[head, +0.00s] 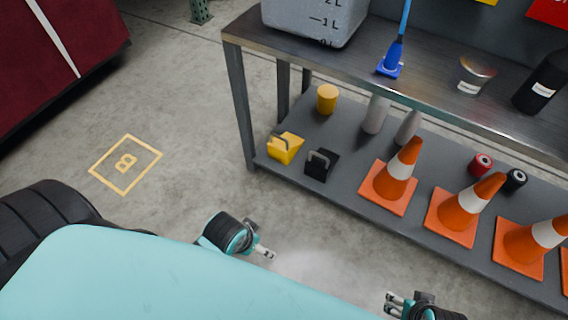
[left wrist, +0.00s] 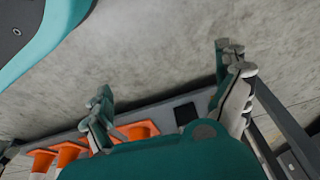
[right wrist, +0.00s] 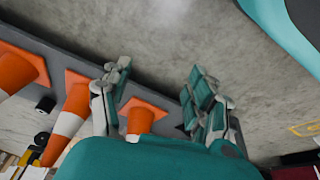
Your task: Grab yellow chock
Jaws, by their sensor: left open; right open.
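The yellow chock (head: 285,148) sits on the lower shelf (head: 340,207) of the metal bench, near its left front corner. It has a dark handle on top. A black chock (head: 321,165) stands just right of it. My left gripper (head: 265,253) is open and empty over the floor, in front of the shelf and well short of the chock. My right gripper (head: 390,304) is open and empty, lower and further right. In the left wrist view the left fingers (left wrist: 165,75) are spread; in the right wrist view the right fingers (right wrist: 158,70) are too. Neither wrist view clearly shows the yellow chock.
A yellow cylinder (head: 327,99) stands behind the chocks. Orange cones (head: 395,181) line the shelf to the right. The bench top (head: 345,62) overhangs the shelf, and a leg (head: 240,105) stands at its left corner. The floor (head: 190,190) left of the bench is clear.

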